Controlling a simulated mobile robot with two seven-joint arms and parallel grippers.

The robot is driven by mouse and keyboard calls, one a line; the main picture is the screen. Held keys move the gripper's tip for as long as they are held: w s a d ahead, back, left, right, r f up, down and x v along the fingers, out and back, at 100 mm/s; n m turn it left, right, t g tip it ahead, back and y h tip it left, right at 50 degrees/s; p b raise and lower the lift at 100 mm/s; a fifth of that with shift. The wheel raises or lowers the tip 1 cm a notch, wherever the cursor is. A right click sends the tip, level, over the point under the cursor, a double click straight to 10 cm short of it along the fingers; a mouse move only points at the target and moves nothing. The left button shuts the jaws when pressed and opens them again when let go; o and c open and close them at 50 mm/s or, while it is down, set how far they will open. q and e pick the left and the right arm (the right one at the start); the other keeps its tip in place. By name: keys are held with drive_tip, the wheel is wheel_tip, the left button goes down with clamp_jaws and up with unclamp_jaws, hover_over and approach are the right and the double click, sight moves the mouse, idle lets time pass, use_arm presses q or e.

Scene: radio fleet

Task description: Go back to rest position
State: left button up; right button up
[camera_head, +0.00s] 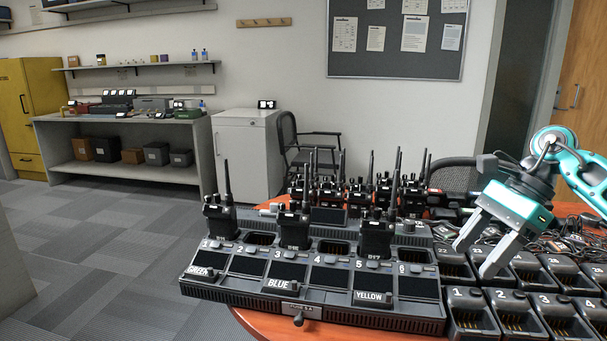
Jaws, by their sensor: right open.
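My right gripper (481,255) is open and empty. Its arm comes in from the right, and its fingers point down above the single chargers at the right. The six-bay charger (310,308) stands at the front of the table, left of the gripper. Radios stand upright in three of its bays: one at the left above the GREEN label (219,216), one in the middle above the BLUE label (294,230), and one at the right above the YELLOW label (376,237). The other bays look empty. My left gripper is not in view.
Numbered single chargers (468,313) fill the table's right side. Several more radios (330,196) stand behind the six-bay charger. Dark cables and small items (570,240) lie under my right arm. A grey cabinet (246,155), a chair (305,147) and open floor (90,255) are beyond.

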drive_tip(key=s+a+f+m+t+y+p, duration=0.15)
drive_tip(key=a+m+t+y, duration=0.25)
drive_tip(key=a+m+y, duration=0.45)
drive_tip(key=s+a+f+m+t+y+p, duration=0.1)
drive_tip(key=a+f+m+t+y+p, duration=0.25)
drive_tip(key=a+m, duration=0.8)
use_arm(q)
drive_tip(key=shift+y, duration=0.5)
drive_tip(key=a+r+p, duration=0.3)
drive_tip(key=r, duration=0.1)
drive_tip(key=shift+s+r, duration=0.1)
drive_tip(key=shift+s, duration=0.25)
use_arm(e)
drive_tip(key=s+d+f+m+t+h, duration=0.1)
drive_tip(key=s+f+m+h, duration=0.4)
drive_tip(key=m, duration=0.6)
drive_tip(key=s+d+f+m+t+h, duration=0.1)
drive_tip(key=s+d+f+m+h, duration=0.3)
drive_tip(key=m, duration=0.7)
drive_tip(key=s+d+f+m+t+h, duration=0.2)
drive_tip(key=s+f+m+h, duration=0.5)
drive_tip(key=f+m, duration=0.4)
drive_tip(key=shift+s+d+f, duration=0.2)
drive_tip(key=shift+d+f, duration=0.1)
drive_tip(key=shift+d, duration=0.2)
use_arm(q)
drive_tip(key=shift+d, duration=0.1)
